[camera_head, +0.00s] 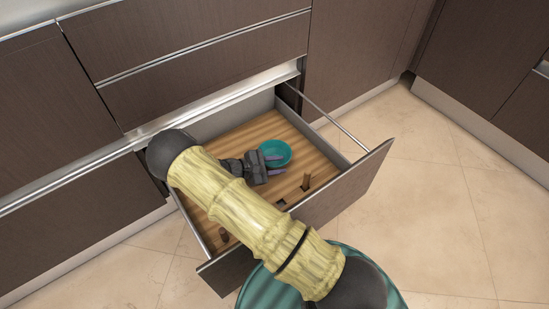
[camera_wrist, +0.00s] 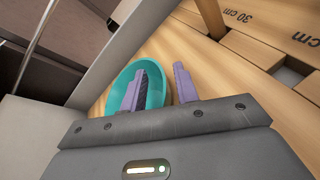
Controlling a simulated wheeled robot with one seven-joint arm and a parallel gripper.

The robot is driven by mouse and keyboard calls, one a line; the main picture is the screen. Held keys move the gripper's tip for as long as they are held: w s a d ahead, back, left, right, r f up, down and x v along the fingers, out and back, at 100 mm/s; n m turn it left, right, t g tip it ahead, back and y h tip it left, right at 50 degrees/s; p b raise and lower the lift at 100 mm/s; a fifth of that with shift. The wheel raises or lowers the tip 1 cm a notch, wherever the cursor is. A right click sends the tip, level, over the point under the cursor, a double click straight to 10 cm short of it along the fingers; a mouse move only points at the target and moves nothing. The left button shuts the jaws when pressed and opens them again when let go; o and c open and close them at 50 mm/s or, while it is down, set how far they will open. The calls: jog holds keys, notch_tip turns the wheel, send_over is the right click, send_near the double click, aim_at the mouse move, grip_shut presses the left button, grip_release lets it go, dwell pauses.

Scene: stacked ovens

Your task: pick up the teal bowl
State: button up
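The teal bowl (camera_head: 275,152) sits on the wooden floor of the open drawer, toward its back right part. In the wrist view the bowl (camera_wrist: 117,92) lies just ahead of my gripper, left of centre. My gripper (camera_head: 279,164) is inside the drawer, next to the bowl, with its two purple fingers apart. In the wrist view one finger of my gripper (camera_wrist: 160,85) overlaps the bowl and the other is to its right. Nothing is between the fingers except perhaps the bowl's near rim. I cannot tell whether the fingers touch the bowl.
The open drawer (camera_head: 345,187) has raised walls and a front panel around the bowl. In the wrist view, wooden slats marked in centimetres (camera_wrist: 250,45) lie to the right. Closed drawers (camera_head: 205,65) are above.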

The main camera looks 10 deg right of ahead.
grip_shut()
notch_tip(320, 180, up, 10)
jog(key=p, duration=0.6)
dwell(0.6)
